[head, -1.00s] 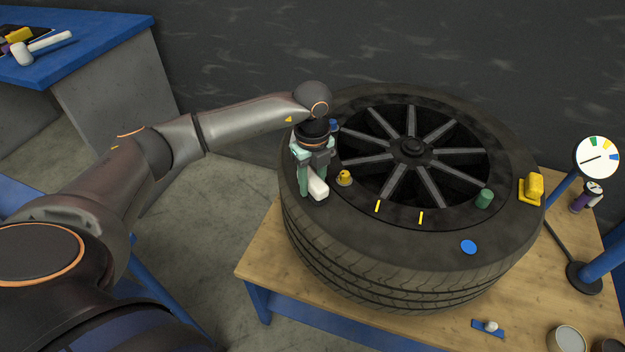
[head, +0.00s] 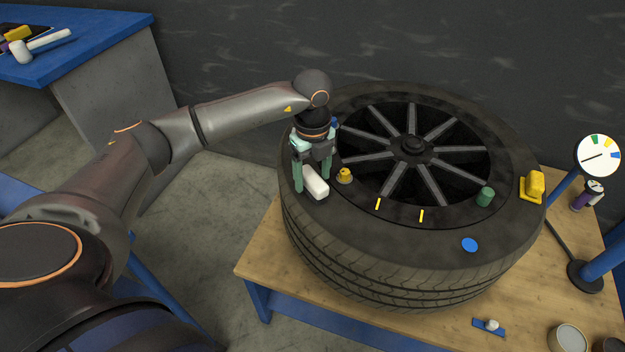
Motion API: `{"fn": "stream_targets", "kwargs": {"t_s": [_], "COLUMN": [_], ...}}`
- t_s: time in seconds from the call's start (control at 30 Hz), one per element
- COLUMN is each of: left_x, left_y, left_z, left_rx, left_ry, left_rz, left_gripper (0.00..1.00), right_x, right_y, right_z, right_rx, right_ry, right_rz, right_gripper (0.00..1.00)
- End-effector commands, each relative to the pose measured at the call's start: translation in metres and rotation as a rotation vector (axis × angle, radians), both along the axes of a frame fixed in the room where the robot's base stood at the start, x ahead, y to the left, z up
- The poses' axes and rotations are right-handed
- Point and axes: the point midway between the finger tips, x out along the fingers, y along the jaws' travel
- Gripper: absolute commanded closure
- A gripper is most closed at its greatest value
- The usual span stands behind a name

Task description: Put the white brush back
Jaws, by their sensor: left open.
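A white block (head: 316,185), which I take for the white brush, lies on the left part of the tyre's upper sidewall. My left gripper (head: 311,179) points down over it, with its green fingers apart. One finger is at the block's left and the other at its far right side. The gripper hides the block's far end, and I cannot tell whether the fingers touch it. My right gripper is not in view.
The large tyre (head: 380,265) lies flat on a wooden table (head: 262,262). A yellow fitting (head: 344,177), a green cylinder (head: 485,197), a blue disc (head: 469,245) and a yellow block (head: 534,187) are on the tyre. A gauge (head: 598,155) stands at right. A blue bench (head: 100,38) is far left.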

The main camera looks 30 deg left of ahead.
Motion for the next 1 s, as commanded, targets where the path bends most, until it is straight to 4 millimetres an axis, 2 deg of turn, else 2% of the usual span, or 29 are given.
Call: {"fn": "stream_targets", "kwargs": {"t_s": [0.03, 0.3, 0.5, 0.63, 0.83, 0.93, 1.0], "left_x": [0.0, -0.006, -0.007, -0.007, -0.007, -0.007, -0.008], "left_y": [0.001, 0.002, 0.002, 0.002, -0.002, -0.025, -0.058], "left_z": [0.013, 0.072, 0.1, 0.106, 0.106, 0.097, 0.088], "left_rx": [0.001, 0.0, 0.0, 0.0, -0.01, -0.085, -0.195], "left_ry": [-0.006, -0.004, -0.002, 0.0, -0.001, -0.016, -0.04], "left_rz": [0.0, 0.001, 0.0, 0.0, -0.01, -0.073, -0.155], "left_gripper": [0.28, 0.28, 0.28, 0.28, 0.28, 0.28, 0.28], "right_x": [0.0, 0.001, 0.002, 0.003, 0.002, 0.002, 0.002], "right_y": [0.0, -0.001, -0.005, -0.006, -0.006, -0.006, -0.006], "right_z": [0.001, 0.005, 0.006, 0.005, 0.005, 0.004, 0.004], "right_rx": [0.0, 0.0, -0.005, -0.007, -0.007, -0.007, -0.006], "right_ry": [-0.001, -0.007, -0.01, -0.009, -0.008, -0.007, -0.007], "right_rz": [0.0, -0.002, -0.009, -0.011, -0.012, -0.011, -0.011], "right_gripper": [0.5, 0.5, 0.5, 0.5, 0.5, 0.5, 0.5]}}
